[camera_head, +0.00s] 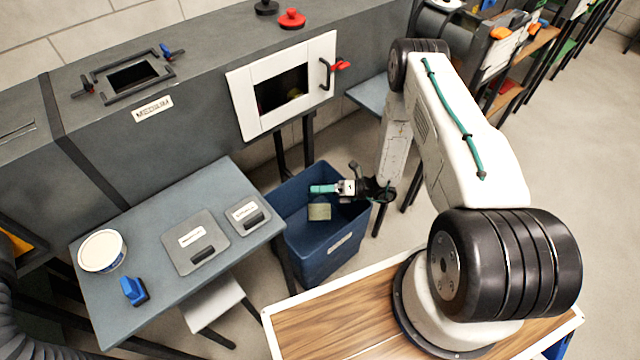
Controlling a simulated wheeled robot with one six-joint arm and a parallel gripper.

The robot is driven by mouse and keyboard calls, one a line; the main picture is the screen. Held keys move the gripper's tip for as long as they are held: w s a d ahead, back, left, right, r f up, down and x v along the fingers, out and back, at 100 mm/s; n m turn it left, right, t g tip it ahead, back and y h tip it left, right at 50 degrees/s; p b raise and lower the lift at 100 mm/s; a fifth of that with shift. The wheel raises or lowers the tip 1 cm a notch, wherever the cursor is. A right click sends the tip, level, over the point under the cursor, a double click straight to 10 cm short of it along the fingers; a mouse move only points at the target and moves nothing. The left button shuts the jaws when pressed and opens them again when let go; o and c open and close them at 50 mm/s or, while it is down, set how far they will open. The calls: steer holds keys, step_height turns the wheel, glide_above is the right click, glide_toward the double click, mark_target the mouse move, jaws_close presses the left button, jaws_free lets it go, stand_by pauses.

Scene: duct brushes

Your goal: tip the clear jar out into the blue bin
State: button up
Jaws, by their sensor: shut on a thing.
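My gripper (324,189) has teal fingers and is over the blue bin (318,262), inside its outline, pointing left. It is shut on a small, pale yellow-green, squarish thing (319,212) just below the fingertips, which I take to be the clear jar. The jar is small in the picture, so its tilt, its mouth and what it holds cannot be made out. The blue bin stands open on the floor between the grey table and my base, with a white label on its front. Its floor is dark and partly hidden by the gripper and jar.
The grey table (150,232) left of the bin holds a white round tub (102,250), a blue object (134,290) and two labelled plates. Table legs stand near the bin.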

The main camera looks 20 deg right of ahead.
steer(key=m, duration=0.1)
steer(key=f+m, duration=0.1)
steer(key=m, duration=0.2)
steer(key=shift+s+a+f+m, duration=0.1)
steer(key=shift+s+f+m, duration=0.1)
steer(key=shift+f+m, duration=0.2)
step_height(320, 180, down, 3)
steer(key=m, duration=0.6)
steer(key=shift+w+r, duration=0.1)
steer(key=shift+w, duration=0.05)
stand_by(1.0)
